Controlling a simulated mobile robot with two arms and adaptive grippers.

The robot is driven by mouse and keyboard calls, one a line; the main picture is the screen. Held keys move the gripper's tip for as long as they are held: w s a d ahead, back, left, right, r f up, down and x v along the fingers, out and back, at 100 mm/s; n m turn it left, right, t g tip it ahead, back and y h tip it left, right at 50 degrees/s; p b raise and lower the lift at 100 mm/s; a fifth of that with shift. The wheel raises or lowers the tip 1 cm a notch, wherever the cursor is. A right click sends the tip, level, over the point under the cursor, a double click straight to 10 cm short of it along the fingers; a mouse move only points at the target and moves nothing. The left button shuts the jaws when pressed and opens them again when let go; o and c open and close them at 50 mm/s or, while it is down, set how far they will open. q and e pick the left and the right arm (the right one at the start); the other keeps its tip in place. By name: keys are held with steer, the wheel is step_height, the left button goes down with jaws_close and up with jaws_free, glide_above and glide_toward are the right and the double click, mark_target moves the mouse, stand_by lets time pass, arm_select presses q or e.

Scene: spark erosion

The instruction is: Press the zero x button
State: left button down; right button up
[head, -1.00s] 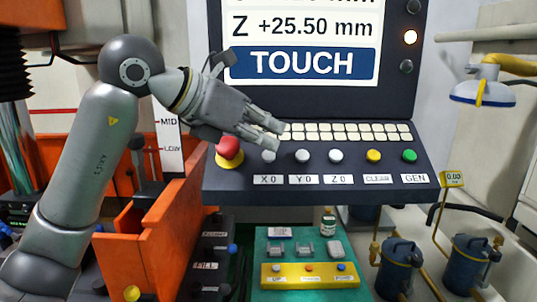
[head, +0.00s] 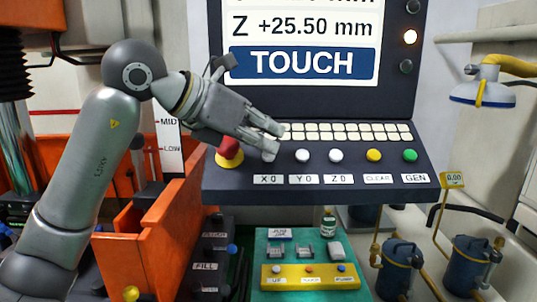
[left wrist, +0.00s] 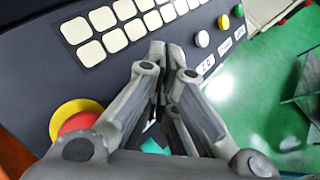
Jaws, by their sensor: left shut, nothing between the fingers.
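The zero X button, above the X0 label (head: 268,179) on the sloping console (head: 325,190), is mostly or wholly hidden behind my left fingertips. My left gripper (head: 275,142) is shut and empty, its fingertips right over the X0 position; I cannot tell whether they touch the button. The white Y0 button (head: 302,156) and white Z0 button (head: 336,155) show to the right. In the left wrist view the shut fingers (left wrist: 166,52) point at the button row and cover its nearer part; one white button (left wrist: 203,38) shows beside them. My right gripper is not in view.
A red emergency knob (head: 229,149) sits just left of the fingers. Yellow (head: 374,155) and green (head: 410,155) buttons are further right. A pale key strip (head: 345,133) lies above, below the screen (head: 305,63). An orange tank (head: 140,245) stands below left.

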arm_select(q)
steer(key=shift+w+f, duration=0.25)
steer(key=shift+f, duration=0.15)
stand_by(0.4)
steer(key=shift+r, duration=0.1)
steer(key=shift+s+r, duration=0.45)
steer(key=shift+r, duration=0.15)
steer(key=shift+r, duration=0.1)
steer(key=shift+s+r+p, duration=0.25)
steer(key=shift+r+p, duration=0.05)
steer(key=shift+r, duration=0.15)
steer(key=s+r, duration=0.1)
steer(key=s+r+p, duration=0.1)
steer(key=r, duration=0.1)
steer(key=shift+s, duration=0.1)
stand_by(0.4)
